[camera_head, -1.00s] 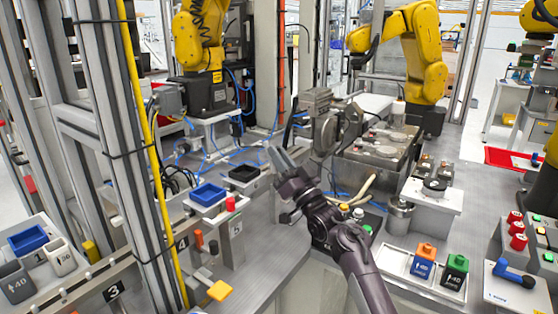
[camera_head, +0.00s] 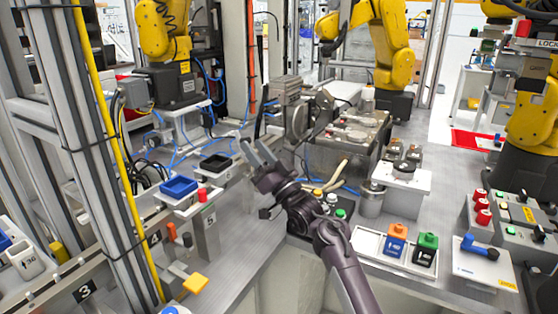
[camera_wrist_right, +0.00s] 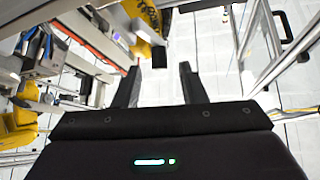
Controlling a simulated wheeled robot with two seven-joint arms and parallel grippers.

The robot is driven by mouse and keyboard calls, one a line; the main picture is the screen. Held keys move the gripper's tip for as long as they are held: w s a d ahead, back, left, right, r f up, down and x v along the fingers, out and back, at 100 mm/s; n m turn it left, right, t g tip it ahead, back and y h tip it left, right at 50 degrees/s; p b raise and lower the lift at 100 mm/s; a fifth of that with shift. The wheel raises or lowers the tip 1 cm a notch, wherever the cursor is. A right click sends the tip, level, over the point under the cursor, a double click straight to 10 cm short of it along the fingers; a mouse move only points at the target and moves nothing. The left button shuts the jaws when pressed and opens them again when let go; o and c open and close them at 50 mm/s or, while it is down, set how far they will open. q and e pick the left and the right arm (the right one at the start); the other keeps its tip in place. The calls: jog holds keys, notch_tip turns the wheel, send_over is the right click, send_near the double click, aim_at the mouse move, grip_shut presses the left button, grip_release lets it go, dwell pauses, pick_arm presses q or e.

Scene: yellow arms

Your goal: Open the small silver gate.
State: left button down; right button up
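My right gripper (camera_head: 262,153) is in the middle of the head view, above the grey work table. Its two fingers point up and away and stand apart with nothing between them. In the right wrist view the fingers (camera_wrist_right: 158,85) are also spread and empty. A silver-framed panel with a dark handle (camera_wrist_right: 287,25) shows at the upper right of the right wrist view, apart from the fingers. I cannot tell whether this is the small silver gate. I cannot make out the gate for sure in the head view. My left gripper is not in view.
A blue tray (camera_head: 178,187) and a black tray (camera_head: 215,162) stand left of my right gripper. Grey machinery (camera_head: 300,120) is close behind it. Yellow robot arms (camera_head: 386,50) stand at the back.

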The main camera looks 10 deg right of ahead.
jog(key=s+d, duration=0.7)
jog(key=s, duration=0.1)
jog(key=shift+s, duration=0.3)
jog(key=shift+r, duration=0.1)
